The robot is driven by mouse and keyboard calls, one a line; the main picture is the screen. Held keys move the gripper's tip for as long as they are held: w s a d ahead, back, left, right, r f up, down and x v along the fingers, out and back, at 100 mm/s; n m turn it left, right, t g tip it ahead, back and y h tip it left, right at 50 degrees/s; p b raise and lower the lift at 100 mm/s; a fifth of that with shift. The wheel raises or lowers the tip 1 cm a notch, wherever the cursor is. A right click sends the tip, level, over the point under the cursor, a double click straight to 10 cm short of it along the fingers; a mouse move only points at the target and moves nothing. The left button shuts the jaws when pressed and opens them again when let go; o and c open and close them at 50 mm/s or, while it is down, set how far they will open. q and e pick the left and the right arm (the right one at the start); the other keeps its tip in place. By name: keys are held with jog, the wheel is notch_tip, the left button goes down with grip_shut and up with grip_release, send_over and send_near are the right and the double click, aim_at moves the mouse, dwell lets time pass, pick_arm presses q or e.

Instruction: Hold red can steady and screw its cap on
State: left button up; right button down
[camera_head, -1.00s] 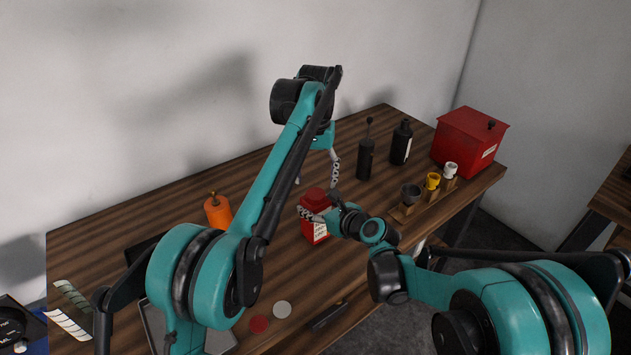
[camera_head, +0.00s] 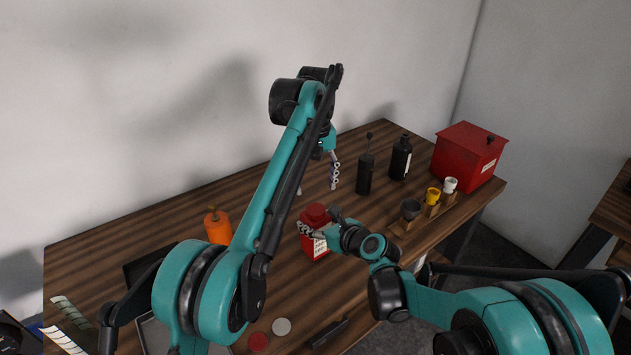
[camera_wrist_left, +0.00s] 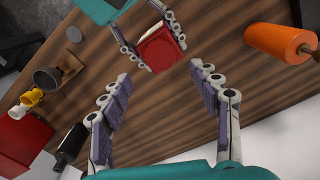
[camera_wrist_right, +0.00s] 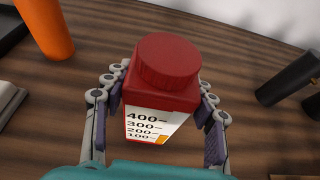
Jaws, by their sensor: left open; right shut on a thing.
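The red can (camera_head: 314,246) stands on the wooden table, with white labels of black numbers facing my right wrist camera (camera_wrist_right: 152,126). A ribbed red cap (camera_wrist_right: 168,60) sits on its top; I cannot tell how tightly. It also shows from above in the left wrist view (camera_wrist_left: 158,52). My right gripper (camera_head: 312,231) is shut on the can from the near right side, one finger on each side, below the cap. My left gripper (camera_head: 316,188) is open and empty, above and apart from the cap, fingers pointing down.
An orange cylinder (camera_head: 217,226) stands left of the can. Black bottles (camera_head: 401,159), a rack (camera_head: 403,225) with small cups and a red box (camera_head: 468,156) stand to the right. Two flat discs (camera_head: 281,327) lie near the front edge. Table around the can is clear.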

aim_at(316, 209)
pick_arm(q)
notch_tip(316, 209, down, 8)
jog(key=shift+r, duration=0.1)
dwell(0.4)
jog(key=c, duration=1.2)
jog(key=shift+c, duration=0.2)
jog(key=o, duration=1.4)
jog(key=shift+c, duration=0.2)
notch_tip(316, 209, up, 12)
